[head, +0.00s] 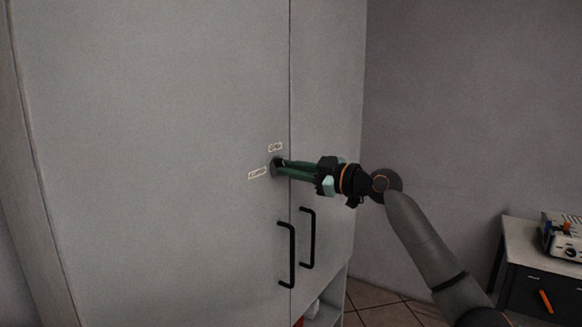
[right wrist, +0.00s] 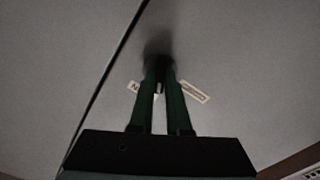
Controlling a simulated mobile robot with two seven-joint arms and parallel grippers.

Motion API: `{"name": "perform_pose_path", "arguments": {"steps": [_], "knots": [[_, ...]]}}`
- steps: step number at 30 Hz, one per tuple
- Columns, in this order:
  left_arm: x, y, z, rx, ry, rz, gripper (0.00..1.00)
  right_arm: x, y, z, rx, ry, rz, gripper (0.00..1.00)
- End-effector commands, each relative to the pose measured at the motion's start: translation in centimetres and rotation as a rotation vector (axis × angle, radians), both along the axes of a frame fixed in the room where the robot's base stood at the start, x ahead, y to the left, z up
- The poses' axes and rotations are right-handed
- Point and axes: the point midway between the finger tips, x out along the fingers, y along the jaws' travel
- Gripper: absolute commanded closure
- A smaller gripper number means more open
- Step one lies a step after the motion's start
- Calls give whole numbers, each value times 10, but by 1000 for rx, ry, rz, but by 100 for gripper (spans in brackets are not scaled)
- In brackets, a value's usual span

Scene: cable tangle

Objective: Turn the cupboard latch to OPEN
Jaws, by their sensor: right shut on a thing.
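The cupboard latch (head: 275,168) is a small dark round fitting on the grey left door (head: 150,130) of the cupboard, near the gap between the doors. One small label (head: 275,147) sits just above it and another label (head: 257,173) sits to its left; their lettering is too small to read surely. My right gripper (head: 281,167) reaches in from the right and is shut on the latch. In the right wrist view its green fingers (right wrist: 160,80) close on the dark latch and hide most of it, so its angle is unclear. My left gripper is not in view.
Two black bar handles (head: 291,255) (head: 309,238) hang below the latch, one on each door. At the right stands a desk (head: 530,240) with a device (head: 562,238) on it. Tiled floor (head: 375,305) shows between them.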

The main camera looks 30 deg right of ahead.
Motion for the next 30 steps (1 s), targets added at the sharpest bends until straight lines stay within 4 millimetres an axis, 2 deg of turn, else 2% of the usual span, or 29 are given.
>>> {"name": "perform_pose_path", "arguments": {"steps": [15,30], "knots": [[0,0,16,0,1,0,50,0,0,1,382,159,0,100],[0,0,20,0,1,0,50,0,0,1,503,207,0,100]]}}
